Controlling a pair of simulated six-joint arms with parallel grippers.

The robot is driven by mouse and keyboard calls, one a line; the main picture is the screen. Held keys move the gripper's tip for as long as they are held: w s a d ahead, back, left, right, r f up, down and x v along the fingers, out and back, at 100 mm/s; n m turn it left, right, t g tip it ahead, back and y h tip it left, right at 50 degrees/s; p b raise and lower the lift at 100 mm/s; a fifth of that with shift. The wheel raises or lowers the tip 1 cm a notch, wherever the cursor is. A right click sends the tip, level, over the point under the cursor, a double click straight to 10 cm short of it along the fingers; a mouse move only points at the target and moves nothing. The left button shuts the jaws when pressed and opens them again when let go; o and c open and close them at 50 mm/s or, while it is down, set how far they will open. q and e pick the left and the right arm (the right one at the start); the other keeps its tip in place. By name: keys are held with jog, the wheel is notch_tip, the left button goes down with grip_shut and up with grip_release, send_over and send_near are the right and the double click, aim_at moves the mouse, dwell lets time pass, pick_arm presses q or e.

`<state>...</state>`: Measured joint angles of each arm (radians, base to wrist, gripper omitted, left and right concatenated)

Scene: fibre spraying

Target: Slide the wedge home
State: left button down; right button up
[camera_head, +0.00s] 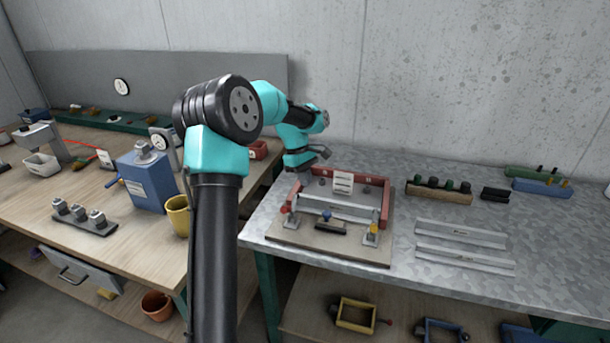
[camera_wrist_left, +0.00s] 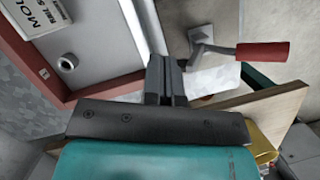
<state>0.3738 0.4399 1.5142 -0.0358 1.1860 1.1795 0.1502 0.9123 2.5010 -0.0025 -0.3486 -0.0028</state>
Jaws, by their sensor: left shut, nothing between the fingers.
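The mould fixture sits on a wooden baseboard (camera_head: 290,239) on the metal bench, with red side rails (camera_head: 385,203), light grey bars (camera_head: 340,209) across it and a white label (camera_head: 343,182). I cannot tell for sure which piece is the wedge. My left gripper (camera_head: 322,153) is at the fixture's back left corner, shut and empty. In the left wrist view its fingers (camera_wrist_left: 167,62) are together, close to a grey bar's end and the red rail (camera_wrist_left: 40,75); contact cannot be told. A red-handled toggle clamp (camera_wrist_left: 262,52) is right of the fingers. My right gripper is not in view.
Two loose light bars (camera_head: 462,234) lie right of the fixture. A dark-knobbed rack (camera_head: 438,190) stands behind them, and a blue block (camera_head: 541,188) further right. A wooden bench on the left holds a blue box (camera_head: 147,183) and yellow cup (camera_head: 178,216). The metal bench's front right is clear.

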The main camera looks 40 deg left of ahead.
aim_at(327, 212)
pick_arm(q)
jog(key=x, duration=0.6)
jog(key=d, duration=0.3)
jog(key=shift+d+f, duration=0.1)
jog(key=shift+f, duration=0.3)
jog(key=shift+d+f, duration=0.1)
jog(key=shift+d, duration=0.35)
jog(key=shift+w+d, duration=0.25)
jog(key=shift+d, duration=0.9)
jog(key=shift+d+f, duration=0.1)
jog(key=shift+f, duration=0.1)
